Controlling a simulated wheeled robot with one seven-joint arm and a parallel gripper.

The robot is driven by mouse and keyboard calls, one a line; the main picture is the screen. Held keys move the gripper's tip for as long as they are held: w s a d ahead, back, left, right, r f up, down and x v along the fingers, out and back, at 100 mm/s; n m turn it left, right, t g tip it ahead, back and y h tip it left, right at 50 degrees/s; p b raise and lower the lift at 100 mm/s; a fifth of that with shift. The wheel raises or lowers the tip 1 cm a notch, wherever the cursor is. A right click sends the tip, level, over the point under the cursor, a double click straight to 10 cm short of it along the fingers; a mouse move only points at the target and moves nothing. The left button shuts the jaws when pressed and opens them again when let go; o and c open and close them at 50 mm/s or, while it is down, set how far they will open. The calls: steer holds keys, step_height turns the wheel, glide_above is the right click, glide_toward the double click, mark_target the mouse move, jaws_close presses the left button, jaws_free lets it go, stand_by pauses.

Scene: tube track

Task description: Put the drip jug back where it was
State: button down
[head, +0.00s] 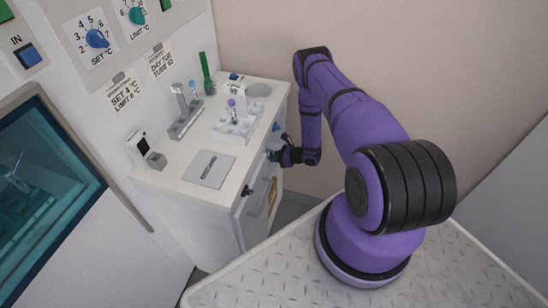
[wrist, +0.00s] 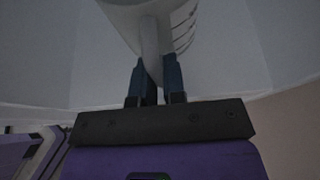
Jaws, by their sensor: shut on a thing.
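The drip jug (wrist: 182,20) is white with several curved marks on its side. It shows at the top of the wrist view, partly cut off by the frame edge. My gripper (wrist: 155,76) is shut on its handle, which runs down between the two dark blue fingers. In the head view my gripper (head: 278,153) is low at the front right of the white cabinet (head: 222,215), below the level of its top. There the jug is too small and hidden to make out clearly. I cannot tell whether its base touches anything.
The cabinet top holds a white rack (head: 237,123) with a purple-capped tube, a grey stand (head: 186,122), a green tube (head: 207,75) and a grey plate (head: 209,169). A round grey disc (head: 258,90) lies at the back right. A handle (head: 257,199) juts from the cabinet front.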

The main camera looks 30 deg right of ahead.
steer(key=c, duration=1.2)
jaws_free()
steer(key=shift+f, duration=0.1)
steer(key=shift+s+d+r, duration=0.15)
steer(key=shift+r, duration=0.05)
steer(key=v, duration=1.1)
steer(key=shift+s+d+r, duration=0.1)
steer(key=shift+s+r, duration=0.05)
steer(key=shift+r, duration=0.05)
